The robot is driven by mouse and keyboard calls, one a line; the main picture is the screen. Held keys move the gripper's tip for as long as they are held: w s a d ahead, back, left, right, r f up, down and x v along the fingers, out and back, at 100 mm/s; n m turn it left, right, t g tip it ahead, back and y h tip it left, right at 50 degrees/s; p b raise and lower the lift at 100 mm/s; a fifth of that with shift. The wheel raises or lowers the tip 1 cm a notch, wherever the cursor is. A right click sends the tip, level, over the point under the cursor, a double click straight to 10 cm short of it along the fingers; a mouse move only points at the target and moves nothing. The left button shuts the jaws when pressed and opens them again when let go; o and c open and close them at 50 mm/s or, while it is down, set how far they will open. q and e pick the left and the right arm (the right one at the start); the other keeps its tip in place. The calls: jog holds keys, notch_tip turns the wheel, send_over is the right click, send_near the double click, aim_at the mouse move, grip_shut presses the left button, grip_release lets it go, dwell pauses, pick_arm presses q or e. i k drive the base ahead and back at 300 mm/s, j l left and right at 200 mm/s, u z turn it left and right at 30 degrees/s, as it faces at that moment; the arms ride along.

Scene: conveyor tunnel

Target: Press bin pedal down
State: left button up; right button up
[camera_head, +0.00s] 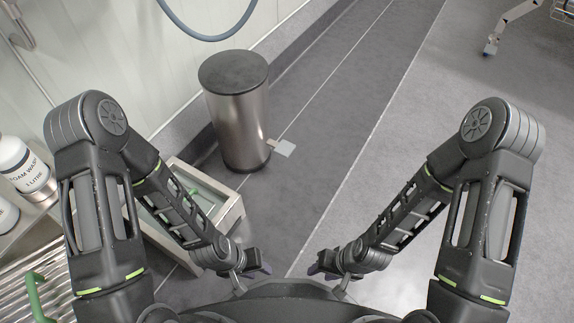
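The bin (238,112) is a metal cylinder with a dark lid (233,72), which looks shut. It stands upright on the floor near the wall, left of centre. Its pedal (284,148), a small flat pale plate, sticks out at the lower right of the bin. My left gripper (254,272) is below the bin in the picture, apart from bin and pedal. My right gripper (324,266) is low in the middle, also apart from the pedal. Both grippers are small and partly hidden by my own body, so I cannot tell their opening.
White bottles (18,160) stand on a shelf at the left. A blue hose (207,38) hangs on the wall. A wheeled stand (492,45) is at the upper right. The tiled floor right of the pedal is clear.

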aim_at(285, 148)
jog(key=i+z, duration=0.2)
jog(key=z, duration=0.15)
jog(key=i+z, duration=0.5)
jog(key=z, duration=0.2)
